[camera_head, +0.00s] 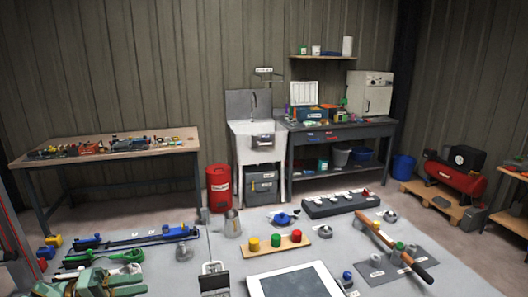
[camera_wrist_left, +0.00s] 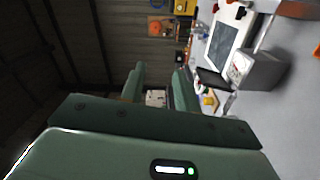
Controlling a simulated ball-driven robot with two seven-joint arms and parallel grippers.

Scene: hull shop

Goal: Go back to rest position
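My left gripper (camera_head: 94,282) is at the bottom left corner of the head view, a green body partly cut off by the frame edge, over the near left part of the grey table. In the left wrist view the two green fingers (camera_wrist_left: 159,72) stand apart with nothing held between them; a distant pale thing shows through the gap. My right gripper is in neither view.
The grey table (camera_head: 205,262) carries a green strap (camera_head: 118,257), a metal jug (camera_head: 233,224), a board with coloured knobs (camera_head: 274,243), a tablet (camera_head: 294,283) and a wooden-handled tool (camera_head: 394,246). A workbench (camera_head: 100,159) and sink (camera_head: 257,140) stand behind.

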